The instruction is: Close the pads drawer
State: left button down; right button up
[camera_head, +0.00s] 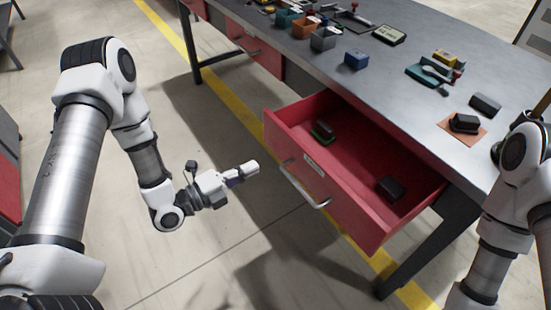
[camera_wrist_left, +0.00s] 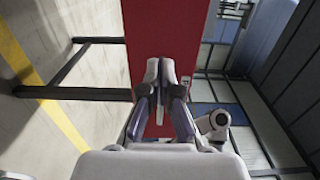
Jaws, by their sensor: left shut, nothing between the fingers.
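The red pads drawer (camera_head: 340,187) stands pulled out from under the workbench in the head view. It has a metal bar handle (camera_head: 305,186) and a small label on its front. A dark block on a green piece (camera_head: 323,130) and another dark block (camera_head: 390,188) lie inside it. My left gripper (camera_head: 252,168) is shut and empty, left of the drawer front and a little apart from the handle. In the left wrist view its fingers (camera_wrist_left: 162,70) are together before the red drawer front (camera_wrist_left: 165,25). My right gripper is not in view; only part of that arm shows at the right.
The workbench top (camera_head: 330,70) holds several small bins, tools and dark blocks, one on an orange pad (camera_head: 462,131). A second red drawer (camera_head: 254,45) sits at the far left of the bench. A dark table leg (camera_head: 408,262) stands right of the open drawer. Floor before it is clear.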

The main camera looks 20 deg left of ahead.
aim_at(284, 151)
pick_arm(q)
jog(key=x, duration=0.8)
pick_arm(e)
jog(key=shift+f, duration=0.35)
pick_arm(q)
jog(key=shift+w, duration=0.15)
